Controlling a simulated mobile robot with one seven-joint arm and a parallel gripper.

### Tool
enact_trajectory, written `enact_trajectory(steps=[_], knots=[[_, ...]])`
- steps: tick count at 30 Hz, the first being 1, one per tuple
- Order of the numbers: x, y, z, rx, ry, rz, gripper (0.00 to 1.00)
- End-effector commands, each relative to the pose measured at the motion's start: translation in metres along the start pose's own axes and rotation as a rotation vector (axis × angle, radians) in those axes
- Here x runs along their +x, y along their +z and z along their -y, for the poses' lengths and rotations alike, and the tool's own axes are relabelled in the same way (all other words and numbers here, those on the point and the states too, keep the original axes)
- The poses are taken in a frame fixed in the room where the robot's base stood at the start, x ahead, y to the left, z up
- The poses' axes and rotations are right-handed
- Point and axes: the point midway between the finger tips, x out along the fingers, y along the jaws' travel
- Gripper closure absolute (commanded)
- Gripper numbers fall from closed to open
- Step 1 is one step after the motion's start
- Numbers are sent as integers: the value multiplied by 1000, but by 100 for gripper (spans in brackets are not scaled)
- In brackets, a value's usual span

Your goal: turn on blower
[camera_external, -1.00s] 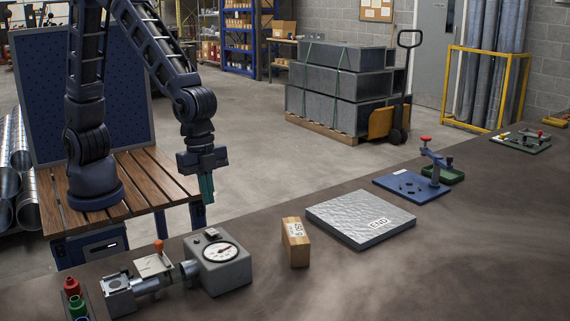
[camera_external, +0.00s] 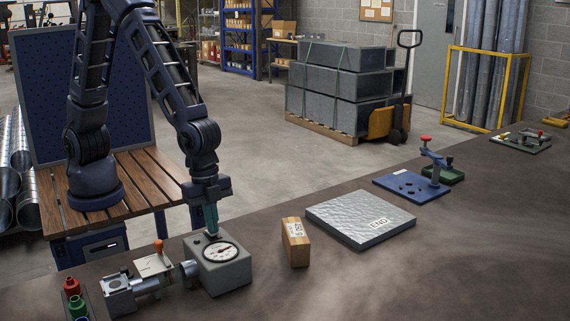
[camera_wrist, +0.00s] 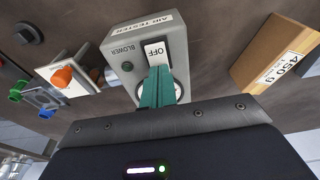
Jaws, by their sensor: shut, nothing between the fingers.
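The blower is a grey box (camera_external: 226,272) labelled "AIR TESTER" and "BLOWER", with a round dial gauge (camera_external: 221,251) on its sloped face. It stands at the front left of the dark bench. In the wrist view the box (camera_wrist: 122,45) has a white rocker switch (camera_wrist: 155,51) marked "OFF" and a dark round spot beside the word BLOWER. My gripper (camera_external: 212,232) is shut and empty, with green fingers pointing down at the top of the box. In the wrist view the fingertips (camera_wrist: 158,70) are at the switch's lower edge; I cannot tell whether they touch it.
A metal fitting with an orange-handled damper (camera_external: 155,262) joins the box at left. Red and green nozzles (camera_external: 75,298) stand at the far left. The bench's front right is clear.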

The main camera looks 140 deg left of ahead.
Motion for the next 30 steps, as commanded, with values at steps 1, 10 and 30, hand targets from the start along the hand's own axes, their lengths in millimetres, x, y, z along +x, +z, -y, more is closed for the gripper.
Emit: enact_trajectory(steps=[1, 10, 30], knots=[[1, -1, -1, 1, 1, 11, 100], [5, -1, 0, 0, 3, 53, 100], [-1, 14, 0, 0, 3, 52, 100]])
